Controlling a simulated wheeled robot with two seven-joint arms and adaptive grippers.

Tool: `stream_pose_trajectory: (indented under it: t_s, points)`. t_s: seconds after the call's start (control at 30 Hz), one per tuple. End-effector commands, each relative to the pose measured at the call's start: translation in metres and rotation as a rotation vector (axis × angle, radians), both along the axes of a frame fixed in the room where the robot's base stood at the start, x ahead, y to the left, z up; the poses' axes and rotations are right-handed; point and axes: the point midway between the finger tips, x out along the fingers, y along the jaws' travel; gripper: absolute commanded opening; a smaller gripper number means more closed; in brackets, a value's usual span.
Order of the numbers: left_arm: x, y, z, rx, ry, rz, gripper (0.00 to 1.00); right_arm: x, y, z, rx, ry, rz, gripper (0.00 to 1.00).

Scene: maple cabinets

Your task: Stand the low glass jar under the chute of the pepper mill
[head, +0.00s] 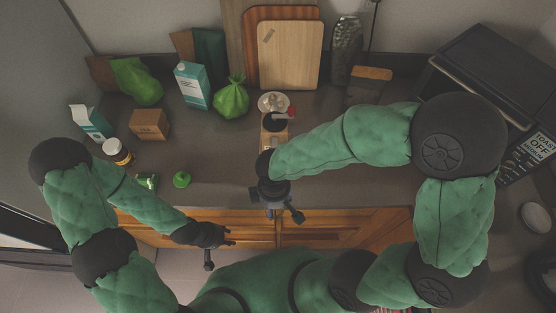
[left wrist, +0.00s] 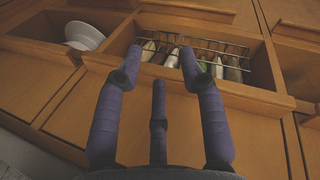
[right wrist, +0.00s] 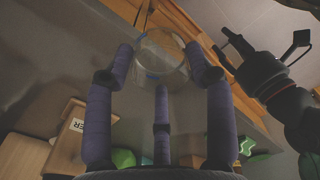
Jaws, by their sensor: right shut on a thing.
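The pepper mill (head: 274,140) stands on the counter, a light wooden body with a dark top and a red-knobbed crank. In the right wrist view its wooden body (right wrist: 68,138) shows at the lower left, with part of a label. My right gripper (head: 276,204) is at the counter's front edge, on the near side of the mill. It is shut on the low glass jar (right wrist: 160,52), clear and apparently empty, apart from the mill. The jar is hidden in the head view. My left gripper (head: 221,250) is open and empty in front of the drawers.
Drawers (left wrist: 190,82) below look open in the left wrist view.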

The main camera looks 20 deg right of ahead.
Motion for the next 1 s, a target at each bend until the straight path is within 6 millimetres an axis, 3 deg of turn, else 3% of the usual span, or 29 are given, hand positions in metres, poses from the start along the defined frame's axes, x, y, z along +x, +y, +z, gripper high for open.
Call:
stream_pose_trajectory:
  t_s: [0.6,1.0]
  points:
    - [0.0,0.0,-0.001,0.0,0.0,0.0,0.4,0.132,-0.039,-0.001,0.0,0.0,-0.007,0.15]
    - [0.0,0.0,-0.001,0.0,0.0,0.0,0.4,0.163,-0.048,-0.002,0.0,0.001,-0.006,0.15]
